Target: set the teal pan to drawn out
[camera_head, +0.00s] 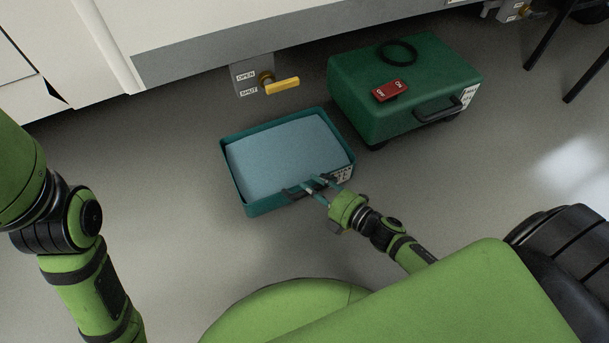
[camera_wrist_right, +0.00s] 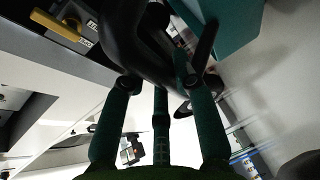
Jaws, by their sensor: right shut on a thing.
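The teal pan (camera_head: 239,194) is a shallow rectangular tray on the floor, with a flat pale-blue surface inside. It lies in front of the motorhome's lower edge, below the valve and left of the green case. My right gripper (camera_head: 314,190) is at its near right side, shut on its dark handle. In the right wrist view the dark handle (camera_wrist_right: 150,45) runs between the fingers, and the teal pan (camera_wrist_right: 232,22) shows at the top right. My left arm is at the left of the head view; its gripper is out of view.
A yellow valve lever (camera_head: 283,86) sticks out beside an OPEN/SHUT plate (camera_head: 246,78) on the motorhome's lower edge. A green case (camera_head: 361,73) with a red switch (camera_head: 390,91) and black handle stands close right of the pan. The floor (camera_head: 180,230) left and near is clear.

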